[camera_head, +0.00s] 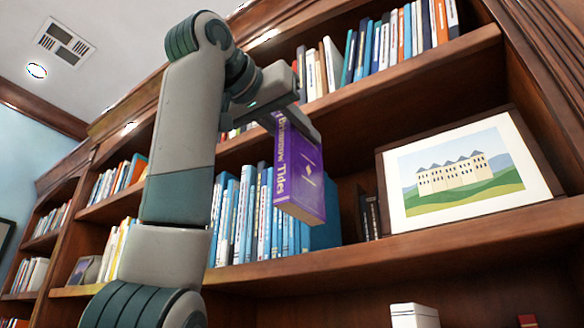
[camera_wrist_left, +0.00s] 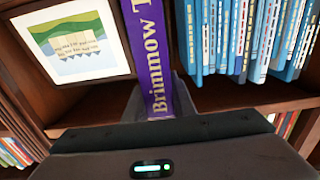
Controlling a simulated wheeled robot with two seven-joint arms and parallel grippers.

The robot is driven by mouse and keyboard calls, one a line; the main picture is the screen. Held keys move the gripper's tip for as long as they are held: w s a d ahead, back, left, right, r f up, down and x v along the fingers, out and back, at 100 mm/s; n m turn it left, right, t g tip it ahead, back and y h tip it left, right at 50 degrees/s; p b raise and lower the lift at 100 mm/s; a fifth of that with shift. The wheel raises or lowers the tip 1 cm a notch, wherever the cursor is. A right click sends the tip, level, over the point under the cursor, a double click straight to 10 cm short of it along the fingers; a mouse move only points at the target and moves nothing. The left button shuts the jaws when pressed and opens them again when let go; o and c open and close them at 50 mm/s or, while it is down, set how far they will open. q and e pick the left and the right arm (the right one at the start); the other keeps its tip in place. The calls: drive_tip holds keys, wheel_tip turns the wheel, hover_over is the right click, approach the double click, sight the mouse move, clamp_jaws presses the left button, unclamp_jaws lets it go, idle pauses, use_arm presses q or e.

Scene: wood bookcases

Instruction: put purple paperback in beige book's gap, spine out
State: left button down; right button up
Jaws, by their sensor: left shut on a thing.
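The purple paperback (camera_head: 305,178) with "Brimmow Tides" on its spine hangs below my left gripper (camera_head: 292,118) in the head view. That gripper is shut on its upper end. In the left wrist view the purple paperback (camera_wrist_left: 149,50) shows its spine between my left gripper's fingers (camera_wrist_left: 160,108). The book is in front of the middle shelf, before a row of blue books. A beige book (camera_head: 332,64) stands slightly tilted on the upper shelf, above and right of the gripper. I cannot clearly make out a gap beside it. My right gripper is not in view.
Blue books (camera_head: 245,215) fill part of the middle shelf (camera_head: 400,255). A framed house picture (camera_head: 462,172) stands to their right, with dark books (camera_head: 370,215) between. The upper shelf (camera_head: 400,75) holds more books. A white box (camera_head: 414,316) sits lower down.

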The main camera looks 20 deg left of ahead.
sight(315, 151)
use_arm(q)
drive_tip(key=shift+w+d+f+p, duration=0.1)
drive_tip(key=shift+w+d+p, duration=0.1)
drive_tip(key=shift+w, duration=0.7)
drive_tip(key=shift+w+d+p, duration=0.15)
drive_tip(key=shift+w+p, duration=0.05)
drive_tip(key=shift+w, duration=0.75)
drive_tip(key=shift+w+d+f+p, duration=0.1)
drive_tip(key=shift+w+d+p, duration=0.1)
drive_tip(key=shift+w, duration=0.7)
drive_tip(key=w+d+f+p, duration=0.2)
drive_tip(key=w+p, duration=0.1)
drive_tip(key=w, duration=0.8)
drive_tip(key=shift+w+d, duration=0.15)
drive_tip(key=shift+w, duration=0.25)
drive_tip(key=shift+f, duration=0.2)
drive_tip(key=c, duration=1.4)
unclamp_jaws()
drive_tip(key=shift+s+f, duration=0.1)
